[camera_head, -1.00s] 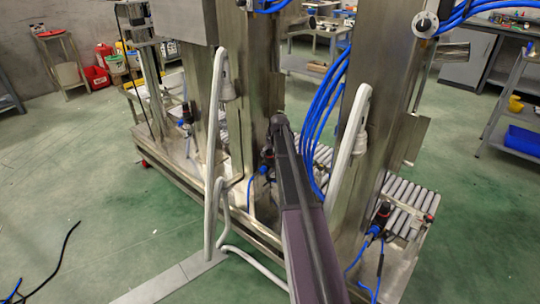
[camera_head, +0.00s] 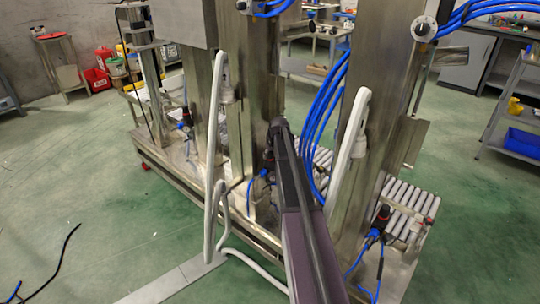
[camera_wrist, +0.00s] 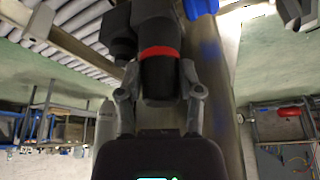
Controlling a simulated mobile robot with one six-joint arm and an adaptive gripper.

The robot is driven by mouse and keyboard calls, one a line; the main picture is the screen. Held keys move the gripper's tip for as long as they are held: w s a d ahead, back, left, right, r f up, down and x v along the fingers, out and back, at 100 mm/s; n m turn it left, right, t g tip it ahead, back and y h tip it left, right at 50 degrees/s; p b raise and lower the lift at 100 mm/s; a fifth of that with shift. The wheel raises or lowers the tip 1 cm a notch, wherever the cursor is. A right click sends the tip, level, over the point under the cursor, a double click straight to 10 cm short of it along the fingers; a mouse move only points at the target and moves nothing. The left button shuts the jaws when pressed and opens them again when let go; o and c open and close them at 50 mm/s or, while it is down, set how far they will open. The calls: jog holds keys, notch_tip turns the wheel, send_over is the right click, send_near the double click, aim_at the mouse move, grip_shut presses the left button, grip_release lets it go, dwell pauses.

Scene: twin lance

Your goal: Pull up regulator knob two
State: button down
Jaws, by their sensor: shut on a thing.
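In the wrist view a regulator knob (camera_wrist: 160,82), black with a red ring, stands between the two fingers of my gripper (camera_wrist: 160,72). The fingers touch it from both sides and are shut on it. The dark regulator body (camera_wrist: 150,22) continues above it in that picture. In the head view my arm reaches to the middle regulator (camera_head: 268,160), at the foot of the middle steel column; the arm hides most of this regulator and the fingers. Whether the knob is raised cannot be told.
Another regulator (camera_head: 187,115) sits at the left and one with a red ring (camera_head: 382,214) at the right. White bent tubes (camera_head: 211,190) (camera_head: 349,145), steel columns (camera_head: 262,90) and blue hoses (camera_head: 325,120) stand close around my arm. Green floor (camera_head: 90,200) is open at the left.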

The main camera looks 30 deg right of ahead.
jog(key=shift+w+r+p, duration=0.1)
jog(key=shift+r+p, duration=0.2)
jog(key=shift+r, duration=0.2)
jog(key=shift+c, duration=0.7)
grip_release()
jog(key=shift+f, duration=0.2)
